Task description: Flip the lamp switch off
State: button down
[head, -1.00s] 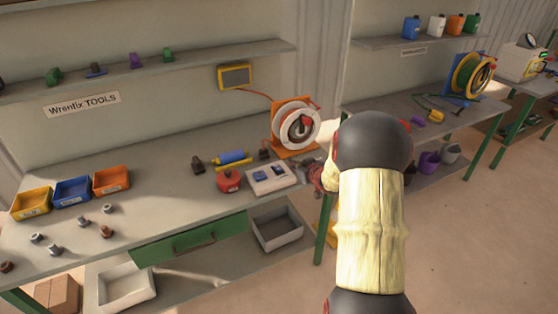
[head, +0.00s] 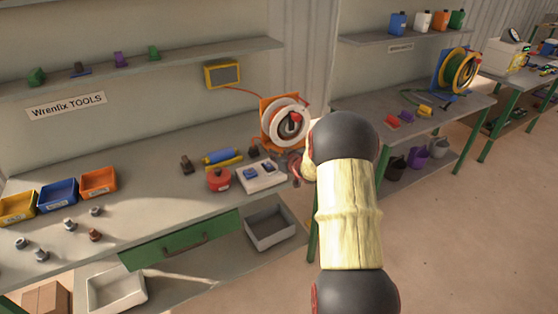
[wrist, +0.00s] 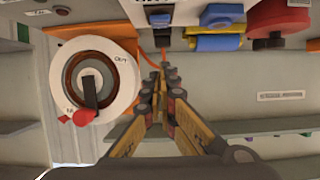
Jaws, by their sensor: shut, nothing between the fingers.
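A white switch box (head: 261,178) with two blue rockers lies on the near workbench, left of the cable reel. I cannot tell which way the rockers are tipped. Part of the box and a blue rocker (wrist: 160,19) show at the top of the wrist view. A yellow-framed lamp (head: 223,73) hangs on the wall; whether it is lit is unclear. My gripper (wrist: 163,72) is shut and empty, its fingertips below the blue rocker in the wrist picture and apart from it. In the head view my arm hides most of the gripper, at the bench's right end.
The orange-framed reel (head: 285,122) stands behind the box and beside my fingers in the wrist view (wrist: 92,82). A red round object (head: 219,180) and a blue cylinder (head: 222,156) sit left of the box. Parts bins and bolts are farther left. A second bench (head: 440,128) stands right.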

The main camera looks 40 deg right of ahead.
aim_at(271, 167)
jog(key=x, duration=0.3)
jog(key=shift+w+f+b, duration=0.25)
jog(key=shift+w+b, duration=0.05)
jog(key=shift+b, duration=0.1)
jog(key=shift+s+f+b, duration=0.25)
jog(key=shift+f+b, duration=0.25)
jog(key=shift+f, duration=0.7)
jog(key=shift+s+f, duration=0.1)
jog(key=shift+f, duration=0.55)
